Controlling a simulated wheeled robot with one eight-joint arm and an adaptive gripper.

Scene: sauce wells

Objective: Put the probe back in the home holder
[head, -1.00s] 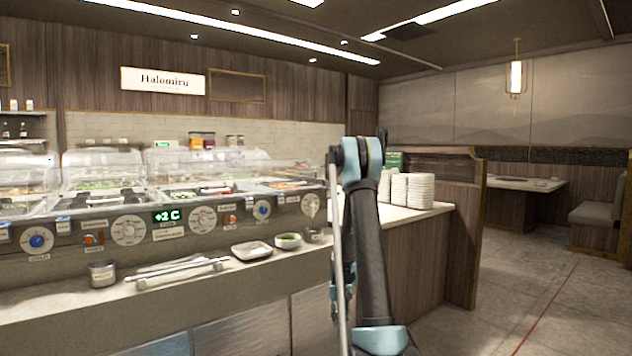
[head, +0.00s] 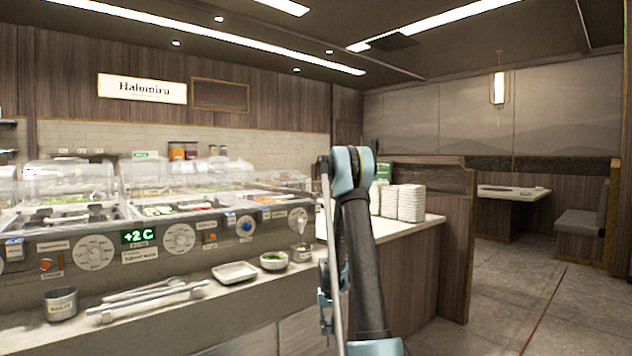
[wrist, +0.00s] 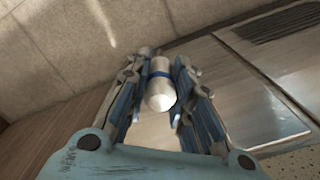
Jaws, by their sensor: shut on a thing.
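My gripper (wrist: 162,58) is shut on a silver, rounded cylinder with a blue band, which looks like the probe (wrist: 160,95), in the wrist view. The probe's far end is hidden between the fingers. In the head view my gripper (head: 326,308) hangs low in front of the counter's right part, small and partly hidden by my arm; the probe cannot be made out there. A small metal cup (head: 301,256) with an upright utensil in it stands on the counter ledge left of my arm. I cannot tell whether it is the home holder.
On the ledge (head: 130,335) are a labelled metal cup (head: 61,304), tongs (head: 147,302), a white tray (head: 235,272) and a bowl of greens (head: 273,261). Stacked white dishes (head: 403,202) stand right of my arm. Open floor (head: 510,295) lies at the right.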

